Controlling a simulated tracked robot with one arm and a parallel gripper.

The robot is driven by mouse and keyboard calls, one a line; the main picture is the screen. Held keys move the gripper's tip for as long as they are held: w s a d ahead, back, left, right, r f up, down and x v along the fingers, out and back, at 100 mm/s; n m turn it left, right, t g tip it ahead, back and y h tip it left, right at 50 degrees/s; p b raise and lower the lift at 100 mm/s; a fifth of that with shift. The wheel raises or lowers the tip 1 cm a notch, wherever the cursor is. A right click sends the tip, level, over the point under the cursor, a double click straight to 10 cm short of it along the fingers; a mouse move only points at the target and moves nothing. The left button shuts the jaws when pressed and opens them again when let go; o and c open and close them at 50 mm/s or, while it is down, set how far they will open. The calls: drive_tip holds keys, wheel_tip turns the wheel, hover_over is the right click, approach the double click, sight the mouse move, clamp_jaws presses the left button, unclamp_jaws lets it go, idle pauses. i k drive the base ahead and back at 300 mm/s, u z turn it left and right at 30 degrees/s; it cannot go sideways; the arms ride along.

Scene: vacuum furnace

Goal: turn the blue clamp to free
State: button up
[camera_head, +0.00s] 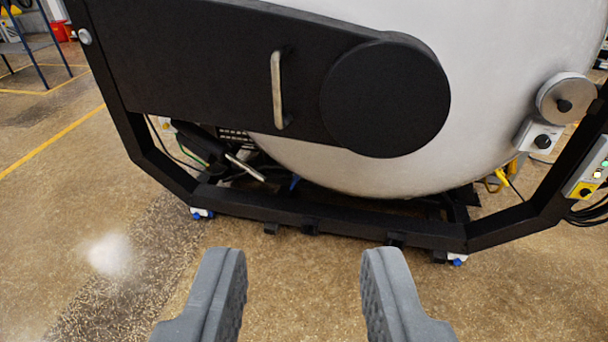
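My gripper (306,258) is open and empty, its two grey fingers wide apart at the bottom of the view, with bare floor showing between them. The large light-grey furnace vessel (490,90) fills the top and right, with a black hinge arm (200,60) and round black cover (385,98) across its front. I cannot make out a blue clamp for certain. A small blue piece (295,182) shows under the vessel, mostly hidden by the frame. My gripper appears to be in front of the furnace and touches nothing.
A black frame (330,215) runs along the furnace's base, with small blue-and-white feet at the left (200,213) and right (457,261). A metal handle (277,90) is on the hinge arm. A control box (590,175) and cables are at right. Floor at left is clear.

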sight(297, 178)
drive_tip(key=i, duration=0.85)
drive_tip(key=u, duration=0.1)
